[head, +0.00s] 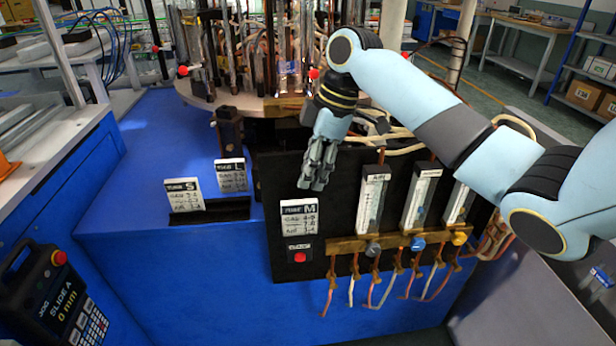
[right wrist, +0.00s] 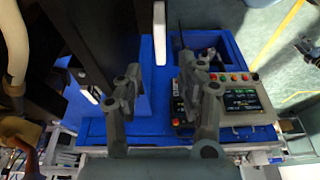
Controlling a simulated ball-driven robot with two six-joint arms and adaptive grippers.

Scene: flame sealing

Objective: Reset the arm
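My right arm comes in from the right in the head view, bent at the elbow, with its light blue forearm reaching over the black panel (head: 340,222). My right gripper (head: 313,186) hangs fingers down in front of the panel's upper left part, just above the white card marked M (head: 299,216). In the right wrist view the two fingers of the right gripper (right wrist: 163,88) stand apart with nothing between them. Whether the fingertips touch the panel cannot be told. My left arm and gripper do not show.
A red button (head: 299,257) sits below the M card. Several flow tubes (head: 371,203) with knobs stand right of the gripper. Cards S (head: 184,194) and L (head: 231,175) stand on the blue bench (head: 120,210). Glass-and-tube machinery (head: 290,75) is behind. A pendant (head: 62,300) is at lower left.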

